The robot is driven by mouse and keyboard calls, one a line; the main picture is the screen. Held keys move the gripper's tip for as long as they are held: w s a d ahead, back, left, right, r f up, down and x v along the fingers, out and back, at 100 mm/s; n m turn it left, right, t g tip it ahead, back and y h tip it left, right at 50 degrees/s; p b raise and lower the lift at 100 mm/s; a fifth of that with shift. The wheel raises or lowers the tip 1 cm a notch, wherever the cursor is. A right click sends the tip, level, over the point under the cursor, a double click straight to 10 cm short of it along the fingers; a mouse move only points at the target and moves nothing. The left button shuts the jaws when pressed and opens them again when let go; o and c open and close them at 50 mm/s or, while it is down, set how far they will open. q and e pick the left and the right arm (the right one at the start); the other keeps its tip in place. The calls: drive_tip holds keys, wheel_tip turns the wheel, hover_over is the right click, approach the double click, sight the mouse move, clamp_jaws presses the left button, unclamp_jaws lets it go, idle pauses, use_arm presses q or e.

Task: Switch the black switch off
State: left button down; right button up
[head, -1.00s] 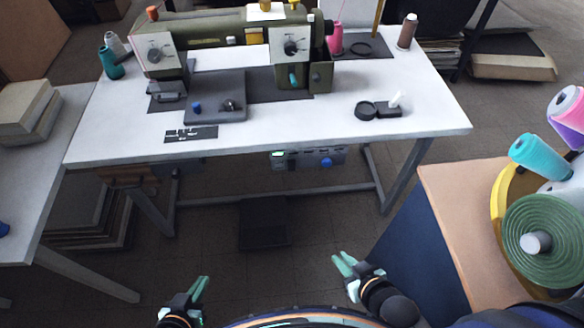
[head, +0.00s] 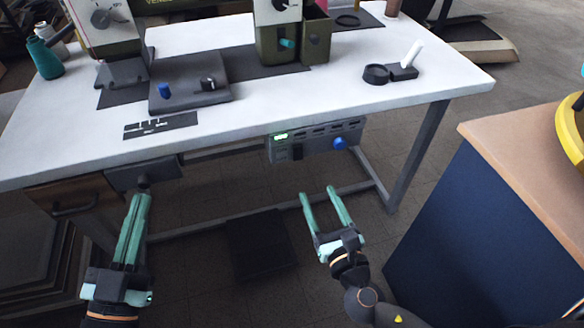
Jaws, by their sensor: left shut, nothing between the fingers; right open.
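A grey control box (head: 316,139) with green lit digits hangs under the white table's front edge. A small black switch (head: 297,152) shows on its front, left of a blue knob (head: 339,143); whether it is on or off is too small to tell. My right gripper (head: 318,192) is open and empty, pointing up toward the box, below it in the picture and apart from it. My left gripper (head: 140,197) is shut and empty, at the left below a dark unit under the table.
The white table (head: 300,95) carries a sewing machine (head: 113,28), a plate with blue and black knobs (head: 190,88), and a black piece with a white lever (head: 403,70). A blue-sided cabinet (head: 470,215) stands right. A dark pedal (head: 260,246) lies on the floor.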

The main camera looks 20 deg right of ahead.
approach(298, 151)
drive_tip(key=w, duration=0.6)
drive_tip(key=shift+w+f, duration=0.1)
drive_tip(key=shift+w, duration=0.1)
use_arm(q)
drive_tip(key=shift+s+d+r+m+t+h, duration=0.1)
drive_tip(key=shift+s+r+m+t+h, duration=0.15)
drive_tip(key=shift+r, duration=0.4)
drive_tip(key=shift+s+d+r+m+t+h, duration=0.15)
drive_tip(key=shift+s+r+m+h, duration=0.1)
drive_tip(key=shift+r, duration=0.4)
use_arm(e)
drive_tip(key=shift+w, duration=0.65)
use_arm(q)
drive_tip(key=shift+a, duration=0.1)
use_arm(e)
drive_tip(key=shift+c, duration=0.2)
clamp_jaws()
